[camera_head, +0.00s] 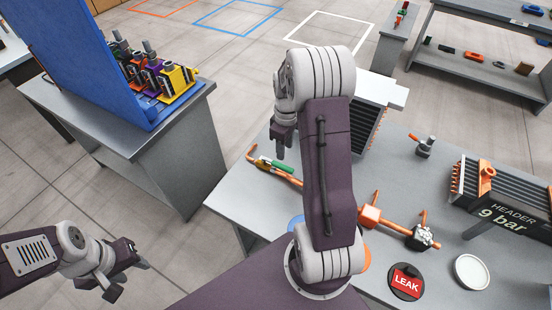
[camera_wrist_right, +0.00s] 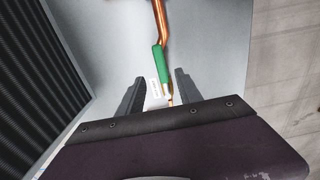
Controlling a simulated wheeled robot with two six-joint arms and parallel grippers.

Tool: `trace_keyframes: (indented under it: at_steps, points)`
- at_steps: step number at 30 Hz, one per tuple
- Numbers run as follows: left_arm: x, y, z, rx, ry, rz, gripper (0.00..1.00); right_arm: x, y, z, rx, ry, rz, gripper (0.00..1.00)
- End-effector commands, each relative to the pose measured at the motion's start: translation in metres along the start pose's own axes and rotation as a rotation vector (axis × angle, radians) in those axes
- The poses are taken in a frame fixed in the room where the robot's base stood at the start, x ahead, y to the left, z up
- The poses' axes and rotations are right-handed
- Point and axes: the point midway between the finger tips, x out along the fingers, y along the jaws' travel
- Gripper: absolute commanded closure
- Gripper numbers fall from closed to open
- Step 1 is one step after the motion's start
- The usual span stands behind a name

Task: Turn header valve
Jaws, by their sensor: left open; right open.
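The header (camera_head: 510,206), a dark box marked "HEADER 9 bar", sits at the right of the grey table with orange fittings along its side and an orange part (camera_head: 487,171) on top. My right gripper (camera_head: 282,150) is open, pointing down above the table's left part, far from the header. In the right wrist view, a green sleeve on a copper pipe (camera_wrist_right: 159,57) and a white tag show between its fingers. My left gripper (camera_head: 122,286) is open and empty at the lower left.
A copper pipe with orange fittings (camera_head: 370,214), a red LEAK sign (camera_head: 406,282) and a white disc (camera_head: 471,271) lie on the table. A finned unit (camera_head: 372,120) stands behind my right arm. A side bench (camera_head: 150,135) holds coloured blocks.

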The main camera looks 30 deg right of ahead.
Motion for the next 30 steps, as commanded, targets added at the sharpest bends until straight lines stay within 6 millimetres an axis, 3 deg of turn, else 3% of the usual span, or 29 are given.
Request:
trace_keyframes:
  at_steps: [5,12,17,27,30]
  points:
    - [-0.001,0.0,0.0,0.0,0.0,0.0,0.57,0.009,0.0,0.0,0.001,-0.001,-0.002,0.58]
    - [-0.007,0.0,-0.001,0.0,0.0,0.0,0.57,0.058,-0.001,0.001,0.001,-0.003,-0.004,0.58]
    - [-0.01,0.0,-0.001,0.0,0.0,0.0,0.57,0.082,-0.001,0.0,0.001,-0.001,-0.002,0.58]
    - [-0.01,0.0,-0.001,0.0,0.0,0.0,0.57,0.091,0.0,0.0,0.0,0.001,0.001,0.58]
    - [-0.01,0.0,-0.001,0.0,0.0,0.0,0.57,0.09,0.0,0.0,0.0,0.001,0.001,0.83]
